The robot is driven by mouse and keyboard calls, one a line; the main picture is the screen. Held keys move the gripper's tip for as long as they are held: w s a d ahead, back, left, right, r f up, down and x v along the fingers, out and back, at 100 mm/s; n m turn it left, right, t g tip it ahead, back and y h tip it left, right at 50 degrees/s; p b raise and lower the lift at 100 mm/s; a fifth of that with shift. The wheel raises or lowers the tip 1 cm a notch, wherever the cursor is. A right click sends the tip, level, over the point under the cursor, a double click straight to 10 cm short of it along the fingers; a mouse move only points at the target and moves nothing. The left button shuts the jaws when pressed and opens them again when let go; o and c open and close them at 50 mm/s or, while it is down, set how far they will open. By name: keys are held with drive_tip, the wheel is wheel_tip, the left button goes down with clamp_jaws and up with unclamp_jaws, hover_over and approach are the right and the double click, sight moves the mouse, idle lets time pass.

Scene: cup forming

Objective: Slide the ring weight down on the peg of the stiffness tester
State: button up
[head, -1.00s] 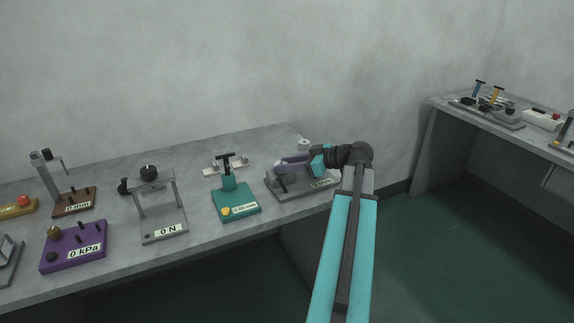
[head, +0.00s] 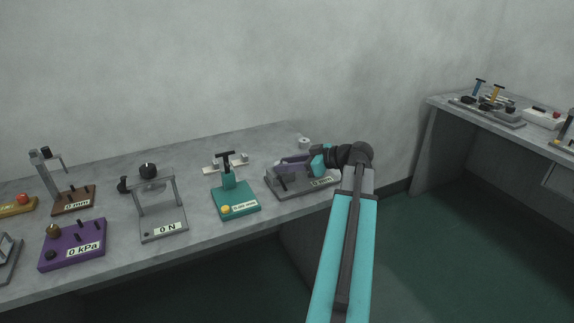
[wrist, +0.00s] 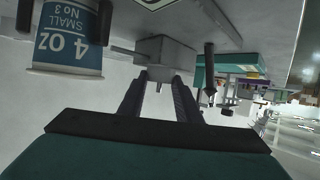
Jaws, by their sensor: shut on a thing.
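The stiffness tester, with a grey base (head: 310,188) and a mm readout, stands at the bench's right end. A paper cup with a blue label (wrist: 70,40) shows at the upper left of the wrist view, upside down. My gripper (wrist: 160,84) is over the tester, its two dark fingers shut on a grey blocky piece (wrist: 165,52), apparently the ring weight. Its hole is not visible, and I cannot tell how it sits relative to the peg. A dark upright post (wrist: 209,68) stands to the right of the held piece. In the head view my gripper (head: 308,157) partly hides this area.
A teal device (head: 236,204) stands just left of the tester. A grey frame with an N readout (head: 163,222) and a purple kPa device (head: 72,245) stand farther left. The bench edge is close in front.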

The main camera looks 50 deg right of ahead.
drive_tip(key=o, duration=1.7)
drive_tip(key=shift+o, duration=0.2)
drive_tip(key=shift+r, duration=0.1)
drive_tip(key=shift+r+p, duration=1.4)
drive_tip(key=shift+r, duration=2.5)
drive_tip(key=shift+f, duration=0.1)
